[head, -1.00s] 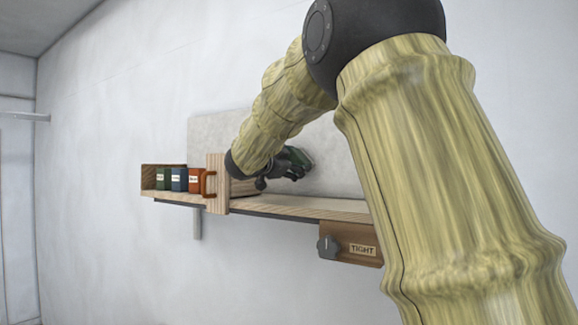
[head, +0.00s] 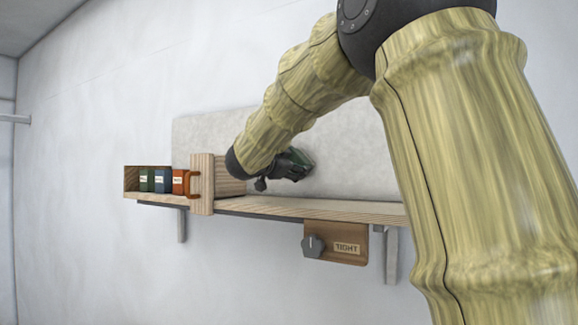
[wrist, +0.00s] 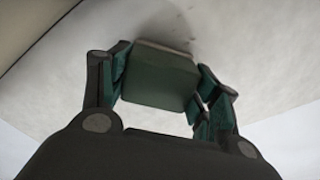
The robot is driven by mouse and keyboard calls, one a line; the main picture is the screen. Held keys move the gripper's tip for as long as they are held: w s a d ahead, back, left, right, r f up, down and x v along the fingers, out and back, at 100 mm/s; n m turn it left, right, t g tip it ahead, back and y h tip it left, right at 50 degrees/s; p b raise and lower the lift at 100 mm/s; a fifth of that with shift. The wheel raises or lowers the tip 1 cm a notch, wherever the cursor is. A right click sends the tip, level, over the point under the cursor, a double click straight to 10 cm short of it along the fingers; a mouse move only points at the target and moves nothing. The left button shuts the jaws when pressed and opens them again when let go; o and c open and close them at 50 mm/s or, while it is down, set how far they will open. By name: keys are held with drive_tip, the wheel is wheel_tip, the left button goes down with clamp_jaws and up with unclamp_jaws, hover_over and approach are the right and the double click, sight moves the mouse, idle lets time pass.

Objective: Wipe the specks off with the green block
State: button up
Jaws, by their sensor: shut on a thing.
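My gripper (head: 288,166) is shut on the green block (wrist: 160,78), which sits between both fingers in the wrist view. In the head view, the block (head: 303,157) shows as a small dark green patch at the gripper's tip. The block's far edge is at or very close to the pale grey panel (head: 215,135) on the wall; I cannot tell if it touches. A few faint dark specks (wrist: 191,42) show on the panel just beyond the block in the wrist view. My arm hides part of the panel in the head view.
A wooden shelf (head: 300,209) runs below the panel. Green, blue and orange containers (head: 161,181) stand at its left end, beside an upright wooden piece (head: 203,185) with an orange handle. A dark knob (head: 313,246) and a plate marked "TIGHT" (head: 347,248) hang beneath the shelf.

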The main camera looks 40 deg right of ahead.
sight(304, 162)
drive_tip(key=shift+s+d, duration=0.35)
drive_tip(key=shift+s, duration=0.5)
drive_tip(key=shift+s+d, duration=0.3)
drive_tip(key=shift+s, duration=0.55)
drive_tip(key=shift+s+r, duration=0.1)
drive_tip(key=shift+s+d+p, duration=0.1)
drive_tip(key=shift+s+p, duration=0.05)
drive_tip(key=shift+p, duration=0.35)
drive_tip(key=shift+s+d+p, duration=0.3)
drive_tip(key=shift+s+p, duration=0.3)
drive_tip(key=shift+p, duration=0.25)
drive_tip(key=shift+s+d, duration=0.1)
drive_tip(key=shift+s, duration=0.15)
drive_tip(key=shift+s+d, duration=0.2)
drive_tip(key=shift+s, duration=0.3)
drive_tip(key=shift+w, duration=0.1)
